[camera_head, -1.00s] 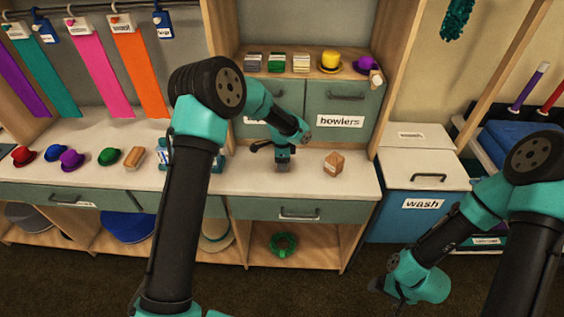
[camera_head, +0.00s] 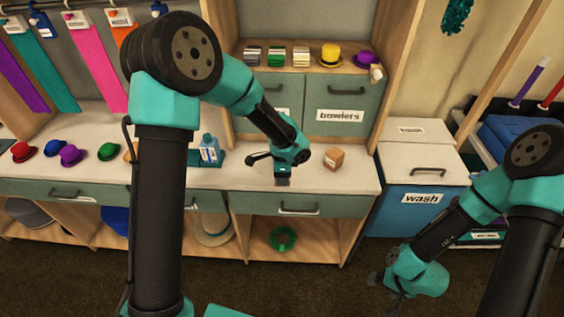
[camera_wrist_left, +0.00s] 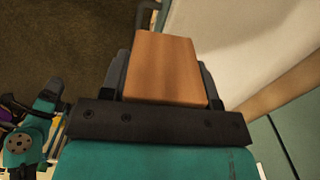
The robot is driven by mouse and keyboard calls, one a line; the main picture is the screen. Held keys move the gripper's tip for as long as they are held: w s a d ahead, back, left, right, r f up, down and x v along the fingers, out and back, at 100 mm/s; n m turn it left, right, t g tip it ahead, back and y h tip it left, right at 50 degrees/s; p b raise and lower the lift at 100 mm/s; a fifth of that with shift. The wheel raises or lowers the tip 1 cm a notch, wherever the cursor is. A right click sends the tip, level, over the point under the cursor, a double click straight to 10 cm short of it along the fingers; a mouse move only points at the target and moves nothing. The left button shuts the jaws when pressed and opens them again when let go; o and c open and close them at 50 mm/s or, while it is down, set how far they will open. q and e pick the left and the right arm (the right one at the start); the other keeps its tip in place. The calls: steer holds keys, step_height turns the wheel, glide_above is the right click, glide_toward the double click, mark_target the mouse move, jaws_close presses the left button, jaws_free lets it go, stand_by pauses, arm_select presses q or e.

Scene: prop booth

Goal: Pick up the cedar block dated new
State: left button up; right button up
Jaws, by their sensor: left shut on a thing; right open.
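My left gripper (camera_head: 282,179) is over the front part of the pale counter. In the left wrist view it is shut on a plain reddish-brown wooden block (camera_wrist_left: 165,68), which sits between its two dark fingers. No date shows on the face I see, and the gripper hides this block in the head view. Another small wooden block (camera_head: 334,158) stands on the counter to the right of the gripper, apart from it; its marking is too small to read. My right gripper (camera_head: 388,284) is low at the lower right, away from the counter, open.
Small coloured hats (camera_head: 71,156) and a blue bottle (camera_head: 209,148) stand on the counter at left. A shelf behind holds a yellow hat (camera_head: 331,56) and stacked items above the "bowlers" drawer (camera_head: 340,116). A "wash" bin (camera_head: 421,198) stands at right.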

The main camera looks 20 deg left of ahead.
arm_select(q)
steer(key=s, duration=0.1)
steer(key=s+d, duration=0.1)
steer(key=s, duration=0.1)
steer(key=shift+s+r, duration=0.1)
steer(key=shift+r, duration=0.05)
steer(key=shift+a, duration=0.1)
stand_by(0.4)
